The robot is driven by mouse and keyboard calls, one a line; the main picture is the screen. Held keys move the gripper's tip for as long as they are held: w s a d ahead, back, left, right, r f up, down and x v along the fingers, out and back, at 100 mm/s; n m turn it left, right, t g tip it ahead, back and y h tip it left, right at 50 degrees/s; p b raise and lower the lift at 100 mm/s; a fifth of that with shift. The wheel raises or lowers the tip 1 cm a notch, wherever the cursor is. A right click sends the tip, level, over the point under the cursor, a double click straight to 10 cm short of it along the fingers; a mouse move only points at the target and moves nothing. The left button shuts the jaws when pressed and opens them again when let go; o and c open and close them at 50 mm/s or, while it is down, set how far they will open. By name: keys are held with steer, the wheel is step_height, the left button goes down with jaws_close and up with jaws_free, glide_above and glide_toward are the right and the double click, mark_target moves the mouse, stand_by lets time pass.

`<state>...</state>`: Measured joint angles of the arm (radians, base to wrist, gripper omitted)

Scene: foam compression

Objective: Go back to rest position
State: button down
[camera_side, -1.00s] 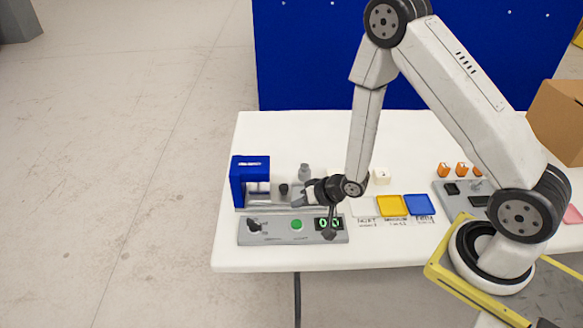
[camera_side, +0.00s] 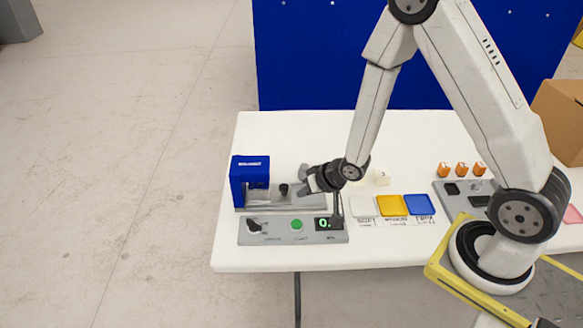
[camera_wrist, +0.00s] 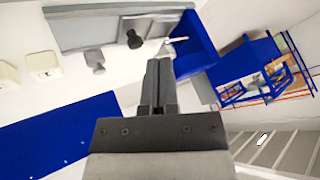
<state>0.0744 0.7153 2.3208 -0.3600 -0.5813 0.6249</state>
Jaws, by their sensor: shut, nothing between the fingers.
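My gripper (camera_side: 303,188) is above the table, just right of the blue compression machine (camera_side: 250,180) and behind the grey control panel (camera_side: 293,230). In the wrist view my gripper (camera_wrist: 160,65) has its fingers together with nothing between them. The panel has a dark knob, a green button (camera_side: 297,225) and a small display with green digits, partly covered by my wrist parts. A black knob (camera_wrist: 134,39) and a grey weight-like piece (camera_wrist: 95,60) show near the machine base in the wrist view.
White, yellow (camera_side: 391,205) and blue (camera_side: 419,204) squares lie right of the panel. A grey tray (camera_side: 462,197), several orange pieces (camera_side: 461,169) and a cardboard box (camera_side: 560,120) are farther right. A blue partition (camera_side: 310,60) stands behind the white table (camera_side: 290,130).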

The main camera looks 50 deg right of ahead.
steer(key=s+r+n+g+h, duration=0.1)
steer(key=s+r+n+g, duration=0.2)
steer(key=s+r, duration=0.9)
steer(key=shift+d+r+n+g+h, duration=0.2)
steer(key=shift+r+n+g+h, duration=0.25)
steer(key=shift+g, duration=0.55)
